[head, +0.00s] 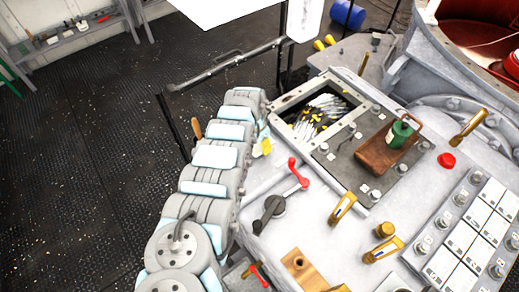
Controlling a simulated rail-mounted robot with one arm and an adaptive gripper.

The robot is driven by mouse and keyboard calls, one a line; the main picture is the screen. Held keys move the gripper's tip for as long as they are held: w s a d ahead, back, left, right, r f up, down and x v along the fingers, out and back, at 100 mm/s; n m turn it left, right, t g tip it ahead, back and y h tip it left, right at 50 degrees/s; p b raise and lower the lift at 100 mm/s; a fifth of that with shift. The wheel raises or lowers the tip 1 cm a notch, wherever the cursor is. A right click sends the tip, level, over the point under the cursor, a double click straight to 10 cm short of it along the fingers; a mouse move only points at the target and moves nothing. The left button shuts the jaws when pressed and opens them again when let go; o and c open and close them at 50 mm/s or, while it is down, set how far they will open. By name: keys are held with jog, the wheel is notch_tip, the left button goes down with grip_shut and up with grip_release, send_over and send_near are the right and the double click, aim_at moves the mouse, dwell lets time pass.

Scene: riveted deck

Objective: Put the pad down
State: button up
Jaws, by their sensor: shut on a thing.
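My gripper is not in this view, so what it holds does not show. I cannot pick out a pad with certainty. A bright white flat shape (225,10) is cut off by the top edge, and I cannot tell what it is. The main work surface is a pale grey deck (305,228) at the right, with fittings and panels on it.
A red-handled lever (300,180), brass handles (343,208) and a red knob (446,160) stand up from the deck. An open recess (322,112) holds many slim items. Dark floor lies left.

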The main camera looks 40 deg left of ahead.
aim_at(260, 148)
jog(key=shift+f, duration=0.15)
jog(key=shift+w+f+b, duration=0.15)
jog(key=shift+b, duration=0.45)
jog(key=shift+a+f+b, duration=0.1)
jog(key=shift+f+b, duration=1.3)
jog(key=shift+f, duration=0.2)
jog(key=o, duration=0.9)
jog(key=shift+r, duration=0.15)
